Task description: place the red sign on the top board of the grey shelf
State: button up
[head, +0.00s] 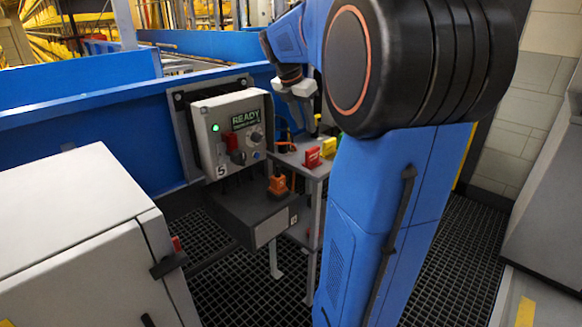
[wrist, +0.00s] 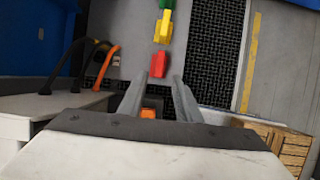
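The red sign (head: 313,157) stands on the top board of the grey shelf (head: 290,156), near its front edge. In the wrist view the red sign (wrist: 159,65) lies just beyond my fingertips, on the grey board (wrist: 135,35). A yellow sign (head: 329,148) stands right behind it and also shows in the wrist view (wrist: 163,28), with a green piece (wrist: 166,4) beyond. My gripper (head: 303,122) is above the shelf, pointing down. In the wrist view my gripper (wrist: 161,80) has its fingers apart with nothing held between them.
A control box (head: 229,135) with a green light and a READY display is mounted on the blue conveyor wall (head: 100,125). An orange item (head: 277,185) sits on a dark grey box (head: 240,215) below it. Orange and black cables (wrist: 103,65) curve left of my gripper.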

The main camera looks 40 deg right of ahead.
jog(key=s+a+f+m+t+y, duration=0.1)
jog(key=s+a+f+m, duration=0.3)
jog(key=a, duration=0.6)
jog(key=s+a+f+m+t+y, duration=0.15)
jog(key=s+a+m, duration=0.35)
jog(key=a, duration=0.5)
jog(key=s+a+f+m+t+y, duration=0.2)
jog(key=s+a+f+m, duration=0.7)
jog(key=s+a, duration=0.2)
jog(key=shift+s+f+m, duration=0.3)
jog(key=shift+f+m, duration=0.1)
